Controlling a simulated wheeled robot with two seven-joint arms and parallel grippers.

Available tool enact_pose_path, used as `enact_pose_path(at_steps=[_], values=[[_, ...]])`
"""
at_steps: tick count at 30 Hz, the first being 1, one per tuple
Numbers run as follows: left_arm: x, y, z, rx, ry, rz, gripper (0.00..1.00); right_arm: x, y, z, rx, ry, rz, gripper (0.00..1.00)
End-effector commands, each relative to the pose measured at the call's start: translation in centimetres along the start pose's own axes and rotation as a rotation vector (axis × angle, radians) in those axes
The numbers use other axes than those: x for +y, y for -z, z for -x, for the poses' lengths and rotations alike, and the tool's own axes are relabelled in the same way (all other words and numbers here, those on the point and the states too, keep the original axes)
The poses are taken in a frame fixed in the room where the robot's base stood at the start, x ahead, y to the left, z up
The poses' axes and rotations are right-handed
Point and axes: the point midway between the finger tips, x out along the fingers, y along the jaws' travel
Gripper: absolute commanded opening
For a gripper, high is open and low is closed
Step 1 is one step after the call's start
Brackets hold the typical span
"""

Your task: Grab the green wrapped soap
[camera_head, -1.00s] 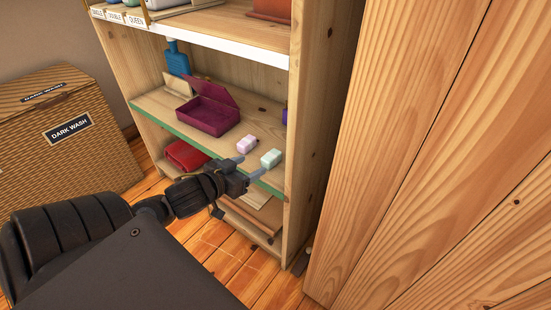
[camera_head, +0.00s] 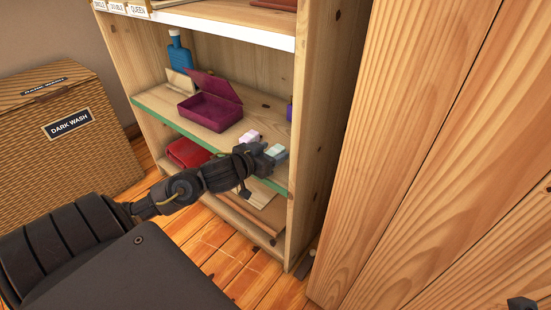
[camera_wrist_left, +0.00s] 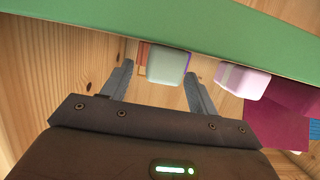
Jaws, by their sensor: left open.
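The green wrapped soap (camera_head: 277,151), a pale green block, sits on the middle shelf near its front edge. My left gripper (camera_head: 272,158) has reached it. In the left wrist view the gripper (camera_wrist_left: 158,84) is open, with the soap (camera_wrist_left: 166,65) between its two fingers near the tips. A small gap shows on each side, so the fingers look apart from it. The pink soap (camera_head: 250,136) is beside it, partly hidden by the gripper, and shows just outside one finger in the wrist view (camera_wrist_left: 243,80). A dark part at the bottom right corner may belong to my right gripper.
The wooden shelf (camera_head: 160,107) has a green front edge. An open magenta box (camera_head: 207,112) and a blue bottle (camera_head: 180,55) stand farther left. A red item (camera_head: 187,153) lies below. The shelf's right side panel (camera_head: 310,130) is close to the gripper.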

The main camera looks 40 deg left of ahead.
Motion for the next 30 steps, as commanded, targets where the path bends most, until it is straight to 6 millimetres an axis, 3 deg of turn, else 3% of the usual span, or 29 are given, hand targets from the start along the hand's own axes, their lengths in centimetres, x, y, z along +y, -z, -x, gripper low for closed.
enact_pose_path(at_steps=[8,20,30], values=[[-0.04,0.04,-0.34,-0.001,0.001,0.0,0.59,-0.02,-0.01,-0.1,0.004,0.002,0.0,0.36],[0.0,0.04,-0.34,0.0,0.0,0.0,0.1,-0.03,-0.01,-0.08,0.004,0.001,0.0,0.36],[-0.01,0.4,-0.23,0.0,0.0,0.0,0.09,-0.01,0.03,-0.4,0.005,0.001,0.0,0.36]])
